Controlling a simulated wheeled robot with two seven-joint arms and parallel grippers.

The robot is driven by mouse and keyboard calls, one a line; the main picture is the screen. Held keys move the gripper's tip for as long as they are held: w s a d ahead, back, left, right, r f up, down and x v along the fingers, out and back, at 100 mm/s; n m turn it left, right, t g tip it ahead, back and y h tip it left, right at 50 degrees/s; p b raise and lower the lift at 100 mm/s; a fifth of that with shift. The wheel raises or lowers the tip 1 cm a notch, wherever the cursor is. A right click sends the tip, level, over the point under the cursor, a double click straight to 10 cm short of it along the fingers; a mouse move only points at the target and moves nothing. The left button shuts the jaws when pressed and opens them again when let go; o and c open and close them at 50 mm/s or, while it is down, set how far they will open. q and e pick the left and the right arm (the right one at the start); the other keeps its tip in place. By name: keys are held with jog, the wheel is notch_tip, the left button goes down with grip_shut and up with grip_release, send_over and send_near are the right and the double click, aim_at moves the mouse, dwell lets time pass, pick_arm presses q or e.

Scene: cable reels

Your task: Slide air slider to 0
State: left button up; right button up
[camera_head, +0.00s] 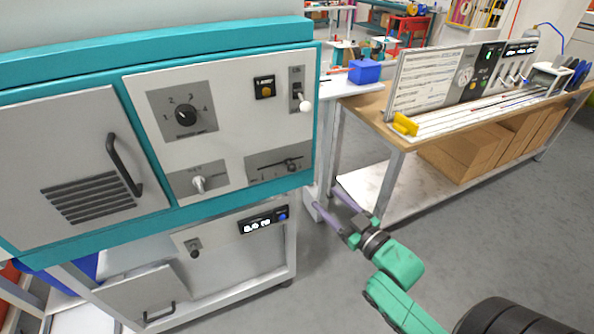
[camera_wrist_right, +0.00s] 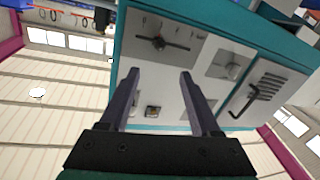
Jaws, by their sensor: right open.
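The slider (camera_head: 268,169) is a horizontal slot on a grey plate at the lower right of the white control panel. Its dark knob (camera_head: 291,164) stands right of the slot's middle. The scale marks are too small to read. In the right wrist view the slider's knob (camera_wrist_right: 158,42) shows beyond the fingers, with the panel turned over. My right gripper (camera_head: 322,193) is open and empty, below and right of the slider, apart from the panel. Its two fingers (camera_wrist_right: 160,75) point towards the panel. My left gripper is not in view.
The panel also carries a rotary dial (camera_head: 183,115), a yellow button (camera_head: 266,90), a toggle switch (camera_head: 304,104) and a light lever (camera_head: 199,184). A door handle (camera_head: 124,165) juts out at left. A workbench (camera_head: 366,107) stands to the right, with open floor in front.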

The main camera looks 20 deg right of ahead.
aim_at(295, 170)
jog(key=w+a, duration=0.1)
jog(key=w, duration=0.3)
jog(key=w+p, duration=0.1)
jog(key=w, duration=0.4)
jog(key=w+a, duration=0.1)
jog(key=w, duration=0.4)
jog(key=shift+a+f, duration=0.15)
jog(key=shift+a, duration=0.15)
jog(key=shift+s, duration=0.1)
grip_shut()
dwell(0.4)
